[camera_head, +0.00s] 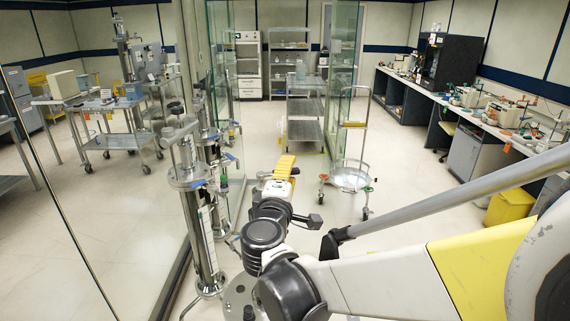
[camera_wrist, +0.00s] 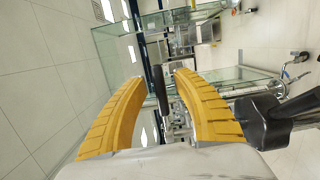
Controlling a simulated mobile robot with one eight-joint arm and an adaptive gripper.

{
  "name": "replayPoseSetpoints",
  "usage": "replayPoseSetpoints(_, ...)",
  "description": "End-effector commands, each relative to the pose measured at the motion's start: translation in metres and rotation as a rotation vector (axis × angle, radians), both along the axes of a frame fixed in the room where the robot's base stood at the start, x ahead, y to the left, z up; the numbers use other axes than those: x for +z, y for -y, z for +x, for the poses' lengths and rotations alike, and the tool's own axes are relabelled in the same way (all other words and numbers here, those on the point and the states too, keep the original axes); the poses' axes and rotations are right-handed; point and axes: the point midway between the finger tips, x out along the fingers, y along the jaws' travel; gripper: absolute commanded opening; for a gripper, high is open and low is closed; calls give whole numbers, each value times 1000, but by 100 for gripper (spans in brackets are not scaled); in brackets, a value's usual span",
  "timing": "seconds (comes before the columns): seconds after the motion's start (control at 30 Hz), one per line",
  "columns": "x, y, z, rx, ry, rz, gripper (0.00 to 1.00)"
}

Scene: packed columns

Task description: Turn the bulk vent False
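Tall steel packed columns (camera_head: 203,235) stand left of my arm in the head view, with clamps, rods and small fittings on top. I cannot tell which fitting is the bulk vent, or how it is set. My gripper (camera_head: 284,166) reaches forward to the right of the columns, apart from them. In the wrist view my gripper (camera_wrist: 160,79) shows two curved yellow fingers spread apart with nothing held between them. Beyond them are glass panels and metal equipment, seen turned sideways.
A glass partition (camera_head: 90,200) runs along the left, and a glass door (camera_head: 342,70) stands open ahead. A steel trolley (camera_head: 351,178) stands right of my gripper. A long bench (camera_head: 470,122) with instruments lines the right. Open floor lies between.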

Motion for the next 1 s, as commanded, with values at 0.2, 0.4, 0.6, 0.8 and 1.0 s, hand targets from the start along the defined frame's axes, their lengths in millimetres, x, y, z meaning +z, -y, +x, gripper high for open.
replayPoseSetpoints(0.2, 0, 0, 0, 0, 0, 0, 0)
replayPoseSetpoints(0.4, 0, 0, 0, 0, 0, 0, 0)
replayPoseSetpoints(0.6, 0, 0, 0, 7, 0, 0, 0)
replayPoseSetpoints(0.8, 0, 1, 4, 65, 0, 0, 0)
replayPoseSetpoints(1.0, 0, -1, 13, 195, 0, -1, 0)
